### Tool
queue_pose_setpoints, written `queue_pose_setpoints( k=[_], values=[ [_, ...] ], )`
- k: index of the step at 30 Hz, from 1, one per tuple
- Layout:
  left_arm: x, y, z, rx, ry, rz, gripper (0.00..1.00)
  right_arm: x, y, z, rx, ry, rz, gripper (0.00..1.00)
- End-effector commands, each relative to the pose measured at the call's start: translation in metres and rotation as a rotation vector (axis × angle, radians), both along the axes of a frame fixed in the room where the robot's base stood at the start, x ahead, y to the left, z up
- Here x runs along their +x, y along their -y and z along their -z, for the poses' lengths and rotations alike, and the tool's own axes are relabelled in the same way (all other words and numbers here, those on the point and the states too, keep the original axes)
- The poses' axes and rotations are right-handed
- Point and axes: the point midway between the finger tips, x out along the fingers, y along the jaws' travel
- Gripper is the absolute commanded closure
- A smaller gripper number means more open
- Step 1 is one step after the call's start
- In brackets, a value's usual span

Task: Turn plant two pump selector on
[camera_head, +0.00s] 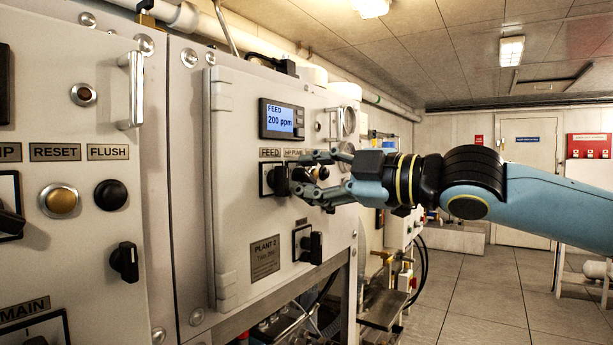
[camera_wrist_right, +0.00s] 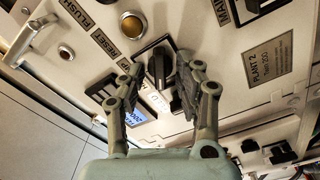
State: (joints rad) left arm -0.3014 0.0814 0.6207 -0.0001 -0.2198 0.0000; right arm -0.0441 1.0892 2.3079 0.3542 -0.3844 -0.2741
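The plant 2 panel (camera_head: 235,215) is pale, with a small display (camera_head: 282,119) reading FEED 200 ppm. Below the FEED label (camera_head: 270,153) is a black selector knob (camera_head: 273,180) on a dark plate. My right gripper (camera_head: 302,174) is in front of the panel, its fingertips just right of this knob in the head view. In the right wrist view a black selector knob (camera_wrist_right: 156,68) lies between the two spread fingers of my right gripper (camera_wrist_right: 161,68). The fingers are open; contact is not clear. They partly cover the HP pump label and the panel behind. My left gripper is not in view.
Another black selector (camera_head: 311,246) sits lower, right of the PLANT 2 plate (camera_head: 265,259). The neighbouring panel at left has an amber button (camera_head: 59,201), a black button (camera_head: 111,194) and a handle (camera_head: 132,90). Open floor (camera_head: 480,300) lies to the right.

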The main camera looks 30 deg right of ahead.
Motion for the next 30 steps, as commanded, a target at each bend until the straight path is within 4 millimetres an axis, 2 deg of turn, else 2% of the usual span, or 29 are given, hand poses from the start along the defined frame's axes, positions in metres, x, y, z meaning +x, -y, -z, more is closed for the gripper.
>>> queue_pose_setpoints(
  k=[1,4,7,17,23,30],
  values=[
    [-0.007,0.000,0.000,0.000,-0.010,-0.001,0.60,0.000,0.000,0.000,0.000,0.000,0.000,0.73],
    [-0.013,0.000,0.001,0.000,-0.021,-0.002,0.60,0.000,0.000,0.000,0.000,0.000,0.000,0.86],
    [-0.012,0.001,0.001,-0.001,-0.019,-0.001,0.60,0.000,0.000,0.000,0.000,0.000,0.000,0.99],
    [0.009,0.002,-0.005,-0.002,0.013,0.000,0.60,0.000,0.001,-0.001,0.030,-0.013,0.001,1.00],
    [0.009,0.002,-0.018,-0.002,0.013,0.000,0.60,0.000,0.001,-0.003,0.124,-0.051,0.001,1.00],
    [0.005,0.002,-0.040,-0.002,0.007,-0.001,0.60,0.001,0.002,-0.005,0.313,-0.130,0.002,1.00]
  ],
)
